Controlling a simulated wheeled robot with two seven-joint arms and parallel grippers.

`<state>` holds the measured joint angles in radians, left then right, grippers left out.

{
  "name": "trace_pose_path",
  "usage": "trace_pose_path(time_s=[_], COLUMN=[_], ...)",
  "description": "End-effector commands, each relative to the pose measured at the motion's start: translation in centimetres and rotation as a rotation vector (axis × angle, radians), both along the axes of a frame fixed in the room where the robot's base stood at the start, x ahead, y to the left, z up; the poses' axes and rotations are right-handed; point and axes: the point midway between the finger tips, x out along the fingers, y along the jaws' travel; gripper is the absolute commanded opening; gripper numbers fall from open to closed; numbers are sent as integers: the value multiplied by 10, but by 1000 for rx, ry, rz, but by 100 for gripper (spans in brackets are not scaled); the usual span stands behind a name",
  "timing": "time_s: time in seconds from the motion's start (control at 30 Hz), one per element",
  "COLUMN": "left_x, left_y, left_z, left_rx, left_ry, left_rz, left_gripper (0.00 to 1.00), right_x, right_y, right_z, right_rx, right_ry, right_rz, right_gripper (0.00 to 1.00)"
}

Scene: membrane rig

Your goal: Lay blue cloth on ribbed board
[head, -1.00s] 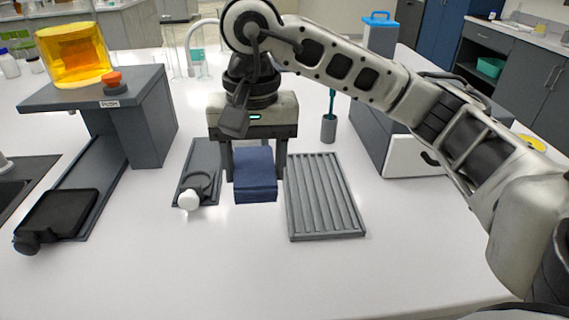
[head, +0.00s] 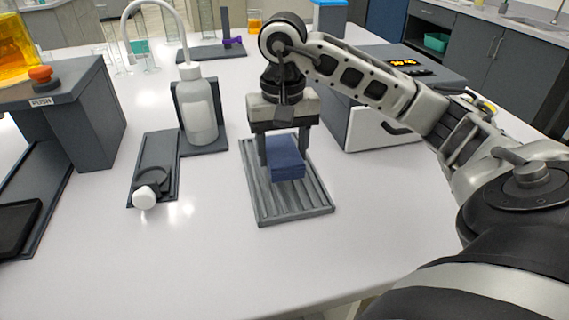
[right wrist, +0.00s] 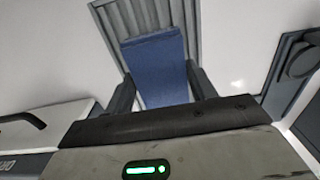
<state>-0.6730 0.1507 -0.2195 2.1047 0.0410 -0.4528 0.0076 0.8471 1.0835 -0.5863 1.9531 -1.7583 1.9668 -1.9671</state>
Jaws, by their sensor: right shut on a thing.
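The blue cloth (head: 286,158) is a folded block between the fingers of my right gripper (head: 282,150), which is shut on it. The ribbed board (head: 262,207) is a grey grooved plate lying on the white table. In the head view the cloth is over the middle of the board; I cannot tell if it touches it. The right wrist view shows the cloth (right wrist: 157,68) between the two dark fingers (right wrist: 158,95), with the board's ribs (right wrist: 150,17) beyond it. My left gripper is not in view.
A white squeeze bottle (head: 199,112) stands left of the board. A dark tray (head: 155,160) with a black ring and white knob lies further left. A push-button stand (head: 75,110) is at far left. A grey-and-white box (head: 375,128) stands behind right. The front table is clear.

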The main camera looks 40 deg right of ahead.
Motion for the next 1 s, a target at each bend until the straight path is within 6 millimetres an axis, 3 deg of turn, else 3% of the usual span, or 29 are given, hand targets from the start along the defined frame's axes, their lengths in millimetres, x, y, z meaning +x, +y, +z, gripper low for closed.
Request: trace_pose_path(time_s=[0.07,0.27,0.67,0.7,0.77,1.0], left_x=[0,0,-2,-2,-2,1], left_y=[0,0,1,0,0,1], left_z=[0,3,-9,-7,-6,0], left_rx=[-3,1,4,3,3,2], left_ry=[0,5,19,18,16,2], left_rz=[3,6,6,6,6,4], left_gripper=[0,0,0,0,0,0], right_x=[-1,-1,-1,-1,-1,-1], right_y=[-7,-5,-5,-5,-5,-5], right_z=[-8,-33,-41,-39,-39,-39], right_rx=[-3,-1,-1,-1,-1,-1], right_ry=[4,3,0,0,0,0], right_rz=[-4,-1,0,0,0,0], right_gripper=[37,38,38,64,78,78])
